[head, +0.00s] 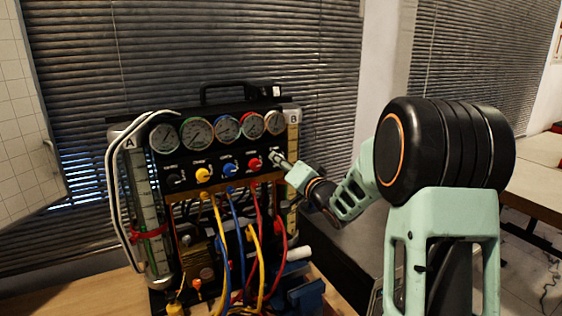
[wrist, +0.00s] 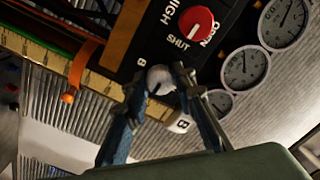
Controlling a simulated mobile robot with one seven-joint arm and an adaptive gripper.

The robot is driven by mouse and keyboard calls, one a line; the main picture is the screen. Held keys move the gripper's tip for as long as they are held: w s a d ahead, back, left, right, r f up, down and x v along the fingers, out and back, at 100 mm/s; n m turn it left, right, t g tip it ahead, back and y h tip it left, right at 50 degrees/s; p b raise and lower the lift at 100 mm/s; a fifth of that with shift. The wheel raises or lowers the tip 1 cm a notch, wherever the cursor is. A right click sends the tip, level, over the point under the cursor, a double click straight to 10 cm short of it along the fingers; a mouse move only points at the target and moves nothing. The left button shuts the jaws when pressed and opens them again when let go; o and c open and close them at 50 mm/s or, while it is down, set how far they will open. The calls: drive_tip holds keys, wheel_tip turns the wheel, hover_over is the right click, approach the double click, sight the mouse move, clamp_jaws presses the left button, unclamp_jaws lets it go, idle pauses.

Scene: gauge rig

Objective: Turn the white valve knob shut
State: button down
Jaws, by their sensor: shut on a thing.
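The gauge rig (head: 190,152) stands on a table, its black front panel carrying a row of knobs below the gauges. My gripper (head: 276,156) is at the right end of that knob row. In the wrist view my gripper (wrist: 159,76) has a fingertip on each side of the white knob (wrist: 160,80) and is shut on it. The knob sits by the panel's edge. In the head view my fingers hide the white knob. I cannot read its turn position.
A red knob (wrist: 196,25) marked SHUT sits close to my fingers; yellow (head: 203,175) and blue (head: 230,169) knobs are further left. Several round gauges (head: 227,128) line the top. Coloured hoses (head: 240,250) hang below.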

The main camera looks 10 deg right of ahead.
idle(0.4)
drive_tip(key=c, duration=1.6)
unclamp_jaws()
drive_tip(key=v, duration=1.2)
